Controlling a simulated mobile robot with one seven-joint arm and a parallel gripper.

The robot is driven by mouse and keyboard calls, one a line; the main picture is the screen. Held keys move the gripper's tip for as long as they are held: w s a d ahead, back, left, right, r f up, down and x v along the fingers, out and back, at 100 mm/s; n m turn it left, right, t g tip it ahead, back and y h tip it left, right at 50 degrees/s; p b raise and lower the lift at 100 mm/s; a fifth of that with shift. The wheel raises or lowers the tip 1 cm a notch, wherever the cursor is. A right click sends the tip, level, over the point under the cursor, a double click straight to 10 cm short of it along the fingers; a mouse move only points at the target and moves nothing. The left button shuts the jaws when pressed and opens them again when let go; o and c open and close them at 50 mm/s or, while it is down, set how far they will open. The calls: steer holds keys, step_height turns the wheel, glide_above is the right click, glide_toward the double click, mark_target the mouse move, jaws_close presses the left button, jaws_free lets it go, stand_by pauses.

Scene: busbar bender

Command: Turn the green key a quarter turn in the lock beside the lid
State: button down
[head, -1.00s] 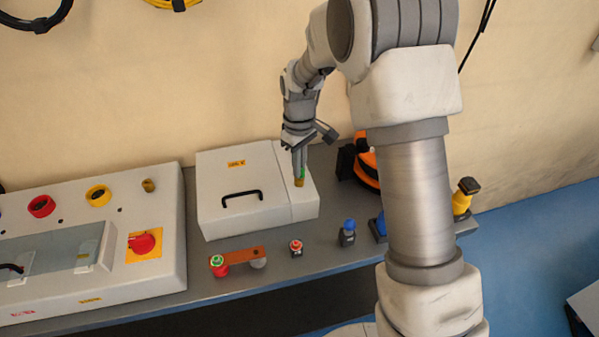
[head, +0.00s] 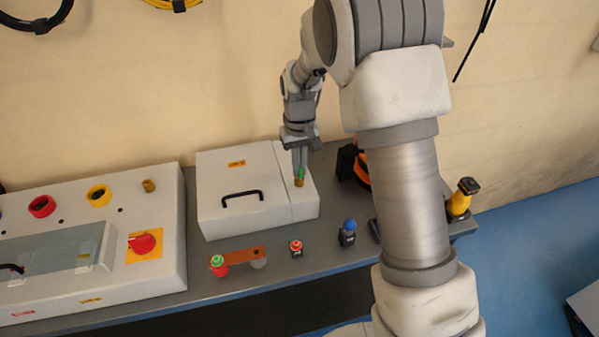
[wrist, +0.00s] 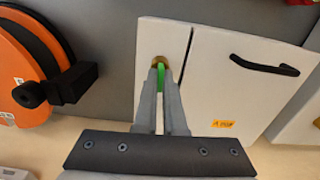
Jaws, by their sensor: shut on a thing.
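The green key (head: 301,172) stands in the brass lock (head: 299,183) on the narrow panel to the right of the lid (head: 240,200). My gripper (head: 300,167) points down over the lock and is shut on the key. In the wrist view the green key (wrist: 157,82) shows between my two fingers, and the brass lock (wrist: 158,62) lies just past the fingertips. The lid (wrist: 245,75) with its black handle is flat and closed. The fingers hide part of the key, so its exact angle is hard to tell.
An orange and black reel (head: 356,167) stands close to the right of the white box. A copper bar (head: 243,256), a red-topped part (head: 296,248) and a blue-topped part (head: 348,233) sit in front. A control panel (head: 165,215) with a red knob stands left.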

steer(key=shift+m, duration=1)
steer(key=c, duration=0.9)
jaws_free()
step_height(320, 180, up, 16)
steer(key=s+d+r+t, duration=0.2)
steer(key=s+d+r, duration=0.2)
steer(key=s+r, duration=0.3)
steer(key=s+d+t, duration=0.1)
steer(key=s+d, duration=0.1)
steer(key=s, duration=0.4)
steer(key=s+d+t, duration=0.1)
steer(key=s+d, duration=0.1)
steer(key=s, duration=0.5)
steer(key=s+d+f+t, duration=0.1)
steer(key=s+d, duration=0.1)
steer(key=s, duration=0.4)
steer(key=shift+s+d+f+m+t, duration=0.1)
steer(key=shift+s+d+m+t, duration=0.1)
steer(key=shift+m+t, duration=0.15)
